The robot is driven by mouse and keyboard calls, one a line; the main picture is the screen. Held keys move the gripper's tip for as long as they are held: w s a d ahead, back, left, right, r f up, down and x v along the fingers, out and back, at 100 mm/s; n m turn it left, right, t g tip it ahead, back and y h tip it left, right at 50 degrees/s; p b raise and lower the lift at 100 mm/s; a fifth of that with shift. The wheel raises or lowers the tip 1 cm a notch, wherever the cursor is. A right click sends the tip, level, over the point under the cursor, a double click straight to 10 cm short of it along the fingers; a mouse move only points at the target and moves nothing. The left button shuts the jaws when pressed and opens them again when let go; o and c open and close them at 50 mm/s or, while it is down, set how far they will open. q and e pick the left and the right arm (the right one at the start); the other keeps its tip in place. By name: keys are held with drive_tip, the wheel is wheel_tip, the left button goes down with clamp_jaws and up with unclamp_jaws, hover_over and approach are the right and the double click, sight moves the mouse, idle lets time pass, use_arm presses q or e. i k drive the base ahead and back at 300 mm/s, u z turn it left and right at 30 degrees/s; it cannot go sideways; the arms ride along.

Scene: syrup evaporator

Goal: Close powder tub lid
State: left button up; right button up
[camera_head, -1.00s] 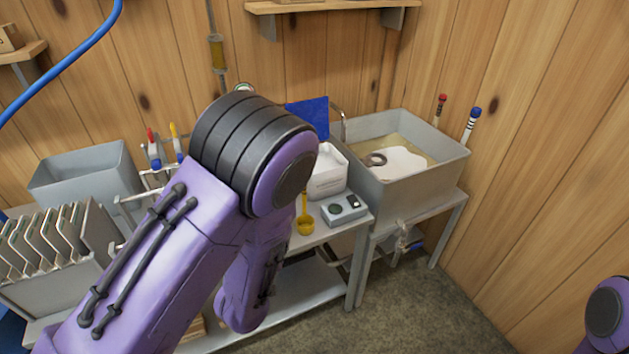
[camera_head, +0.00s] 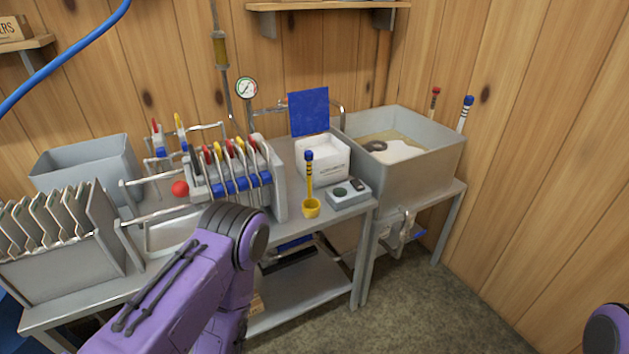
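The powder tub (camera_head: 322,161) is a white box on the metal bench, to the right of the filter press. Its blue lid (camera_head: 308,111) stands upright at the tub's back edge, open. My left arm comes in from the bottom left, low in front of the bench, and its gripper is hidden from view. My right arm shows only as a purple piece at the bottom right edge, and its gripper is out of the picture.
A grey basin (camera_head: 425,168) of tan liquid is at right. A pressure gauge (camera_head: 246,90) rises behind.

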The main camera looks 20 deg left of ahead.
sight(308, 109)
drive_tip(key=u, duration=0.55)
drive_tip(key=i, duration=1.2)
drive_tip(key=z, duration=0.3)
